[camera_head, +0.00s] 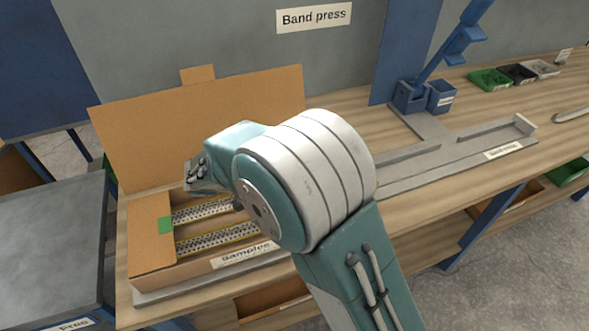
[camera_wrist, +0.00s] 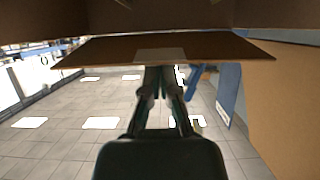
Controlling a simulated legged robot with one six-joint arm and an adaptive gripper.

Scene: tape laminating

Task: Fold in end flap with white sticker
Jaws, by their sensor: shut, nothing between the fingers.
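An open cardboard box (camera_head: 160,265) lies on the workbench in the head view, its large lid (camera_head: 200,120) standing up at the back. Its left end flap with a green sticker (camera_head: 166,226) is folded in over the contents. My arm hides the right end of the box there. In the wrist view, a brown cardboard flap (camera_wrist: 95,52) spans the upper middle, with a pale patch (camera_wrist: 160,55), likely the white sticker, at its centre. My gripper (camera_wrist: 162,72) is shut and empty, its fingertips at the edge of the flap by the patch. Contact is unclear.
Perforated strips (camera_head: 205,210) lie inside the box. A grey band press track (camera_head: 450,150) and blue stand (camera_head: 410,95) are to the right. Small bins (camera_head: 490,78) sit at the far right. A grey table (camera_head: 50,240) stands left.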

